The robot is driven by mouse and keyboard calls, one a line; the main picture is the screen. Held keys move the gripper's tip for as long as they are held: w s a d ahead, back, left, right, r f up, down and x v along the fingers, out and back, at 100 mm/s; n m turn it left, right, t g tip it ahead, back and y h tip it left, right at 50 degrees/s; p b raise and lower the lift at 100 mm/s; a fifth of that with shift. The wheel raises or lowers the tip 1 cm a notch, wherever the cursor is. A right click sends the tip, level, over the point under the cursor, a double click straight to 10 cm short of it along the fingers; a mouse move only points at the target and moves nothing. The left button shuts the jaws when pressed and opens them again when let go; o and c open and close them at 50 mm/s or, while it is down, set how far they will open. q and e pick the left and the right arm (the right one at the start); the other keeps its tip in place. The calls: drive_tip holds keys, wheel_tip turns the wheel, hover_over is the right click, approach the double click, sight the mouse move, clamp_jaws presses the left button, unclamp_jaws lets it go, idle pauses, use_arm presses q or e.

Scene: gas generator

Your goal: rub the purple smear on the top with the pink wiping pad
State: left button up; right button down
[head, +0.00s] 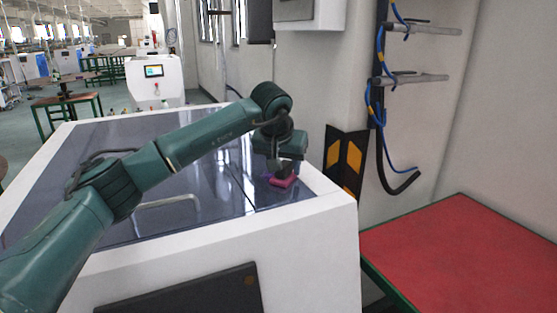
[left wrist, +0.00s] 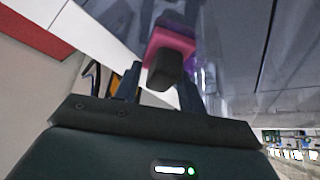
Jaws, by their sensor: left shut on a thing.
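The pink wiping pad (head: 285,182) is at the right end of the machine's dark glossy top (head: 215,180). My left gripper (head: 284,168) is above it, pointing down, shut on the pad's dark grip. In the left wrist view the pink pad (left wrist: 174,40) and its dark grip (left wrist: 165,68) show between the fingers of my left gripper (left wrist: 161,80). The purple smear (head: 266,175) shows at the pad's left edge; it also shows in the left wrist view (left wrist: 195,74). The pad hides part of it. The pad appears to be on the surface. My right gripper is not in view.
The machine has a white rim (head: 318,208) around the dark top. A red-topped table (head: 465,255) stands to the right. A wall with a yellow-and-black marker (head: 345,160) and blue hoses (head: 380,110) is close behind the machine's right end.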

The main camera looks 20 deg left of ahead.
use_arm(q)
drive_tip(key=shift+w+d, duration=0.3)
drive_tip(key=shift+d, duration=0.4)
clamp_jaws()
drive_tip(key=shift+w+a, duration=0.3)
drive_tip(key=shift+a, duration=0.05)
drive_tip(key=shift+w+a+f, duration=0.1)
drive_tip(key=shift+w+f, duration=0.1)
drive_tip(key=shift+w, duration=0.2)
drive_tip(key=shift+s+a+f, duration=0.25)
drive_tip(key=shift+s+a, duration=0.25)
drive_tip(key=shift+a, duration=0.15)
drive_tip(key=shift+s+a+r, duration=0.15)
drive_tip(key=shift+s+a, duration=1.95)
drive_tip(key=shift+s, duration=0.15)
drive_tip(key=shift+w+a+r, duration=0.2)
drive_tip(key=shift+w+a, duration=0.2)
drive_tip(key=shift+a, duration=0.05)
drive_tip(key=shift+w+a, duration=0.3)
drive_tip(key=shift+w, duration=0.05)
drive_tip(key=shift+w+d+r, duration=0.15)
drive_tip(key=shift+w+d, duration=1.1)
drive_tip(key=shift+w, duration=0.2)
drive_tip(key=shift+w+d+r, duration=0.1)
drive_tip(key=shift+w+d, duration=1.15)
drive_tip(key=shift+w, duration=0.15)
